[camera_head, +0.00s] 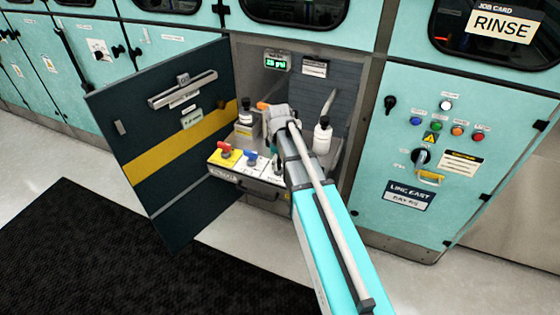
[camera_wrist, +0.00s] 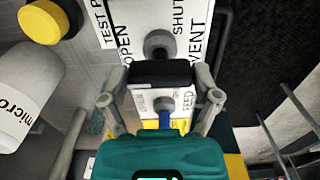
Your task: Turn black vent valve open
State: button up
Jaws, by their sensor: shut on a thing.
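The black vent valve handle (camera_wrist: 160,73) lies crosswise in the wrist view, over a white plate (camera_wrist: 124,22) lettered OPEN, SHUT and VENT. OPEN reads on the left of the valve and SHUT at the upper right. My gripper (camera_wrist: 160,86) has one finger at each end of the black handle and is shut on it. A grey round hub shows just above the handle. In the head view my arm reaches into the open cabinet and hides the black handle. The valve tray (camera_head: 222,172) shows a red handle (camera_head: 225,150) and a blue handle (camera_head: 250,157) to the left of my arm.
The dark cabinet door (camera_head: 165,150) stands open on the left. A dark-capped bottle (camera_head: 245,126) and a white bottle (camera_head: 322,138) stand behind the tray. A green display (camera_head: 277,62) is on the back wall. A control panel with knobs (camera_head: 421,157) is on the right.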

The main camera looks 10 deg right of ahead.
jog(key=shift+s+a, duration=0.1)
jog(key=shift+s, duration=0.05)
dwell(0.3)
jog(key=o, duration=1)
jog(key=shift+c, duration=0.2)
